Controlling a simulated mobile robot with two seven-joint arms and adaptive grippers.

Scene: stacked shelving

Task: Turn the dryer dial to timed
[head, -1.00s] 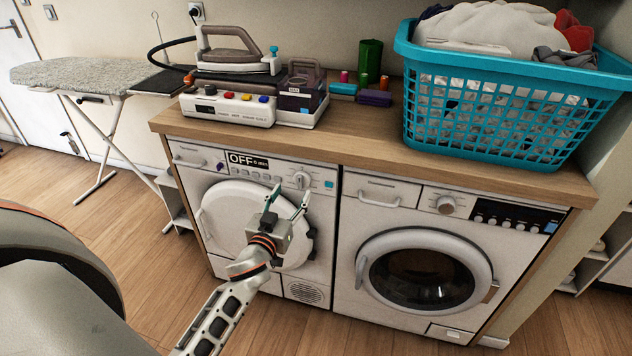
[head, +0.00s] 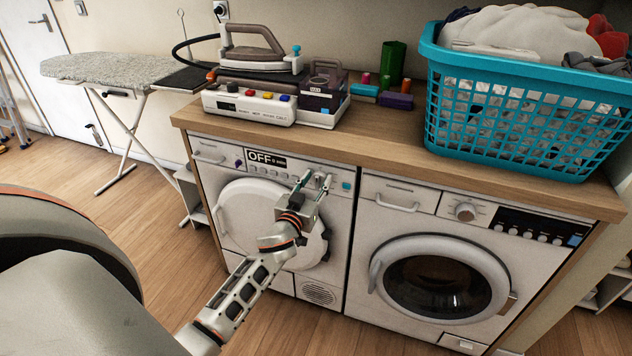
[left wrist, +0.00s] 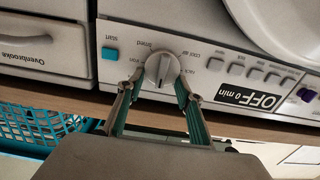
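The round silver dryer dial (left wrist: 162,68) shows in the left wrist view, where the panel appears upside down. Labels around it include "timed" at its upper left and "cool air" at its upper right; the smaller ones are hard to read. My left gripper (left wrist: 159,84) is open, with one green-and-grey finger on each side of the dial's lower part. I cannot tell whether either finger touches it. In the head view the left gripper (head: 316,179) is at the dryer panel and partly covers the dial. The dryer display (head: 266,160) reads "OFF 0 min". My right gripper is not in view.
The dryer's round door (head: 246,212) is below the panel, behind my left arm. A washer (head: 440,285) stands to the right. The wooden counter (head: 385,140) above carries an iron (head: 255,50) and a teal laundry basket (head: 520,120). A start button (left wrist: 110,54) is beside the dial.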

